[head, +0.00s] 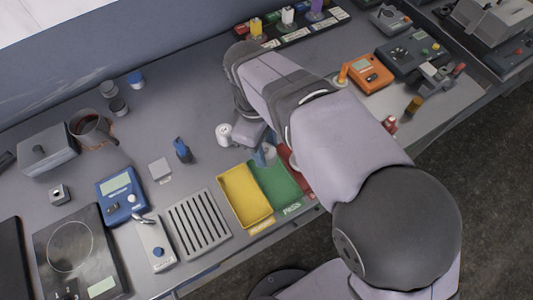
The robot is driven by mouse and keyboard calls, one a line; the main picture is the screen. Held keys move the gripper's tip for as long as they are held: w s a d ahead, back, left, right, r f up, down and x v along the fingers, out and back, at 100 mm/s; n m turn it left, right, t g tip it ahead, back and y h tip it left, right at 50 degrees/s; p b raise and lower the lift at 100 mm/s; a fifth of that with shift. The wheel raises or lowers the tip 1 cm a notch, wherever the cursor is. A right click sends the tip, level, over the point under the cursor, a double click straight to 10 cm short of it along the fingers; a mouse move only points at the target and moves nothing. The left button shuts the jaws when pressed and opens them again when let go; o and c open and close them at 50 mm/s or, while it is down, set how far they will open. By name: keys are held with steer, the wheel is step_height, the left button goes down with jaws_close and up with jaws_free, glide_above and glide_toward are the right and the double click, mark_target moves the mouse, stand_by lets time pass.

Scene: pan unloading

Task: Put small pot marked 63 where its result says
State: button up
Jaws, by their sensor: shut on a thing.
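My gripper (262,146) is over the back end of the green tray (276,188), partly covered by my own arm. It is shut on a small bluish-grey thing (266,156), likely the small pot; no number can be read on it. Whether it touches the tray cannot be told. The green tray is marked "PASS". A yellow tray (245,195) lies to its left, its label too small to read. A red tray (290,160) to the right is mostly hidden by my arm.
A slotted grey rack (198,223), a blue meter (122,195) and a grey device with a blue knob (154,242) stand left of the trays. A blue object (182,150) stands behind them. An orange meter (370,73) is at right.

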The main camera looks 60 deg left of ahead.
steer(key=shift+f+p, duration=0.5)
steer(key=shift+f, duration=1.85)
steer(key=shift+f, duration=0.2)
steer(key=o, duration=1.2)
steer(key=shift+r, duration=0.1)
steer(key=r, duration=0.4)
steer(key=r+b, duration=0.1)
steer(key=r, duration=0.3)
steer(key=a+r, duration=0.1)
steer(key=r, duration=0.3)
steer(key=shift+s+a+r+b, duration=0.1)
steer(key=shift+s+b, duration=0.2)
steer(key=shift+s, duration=0.1)
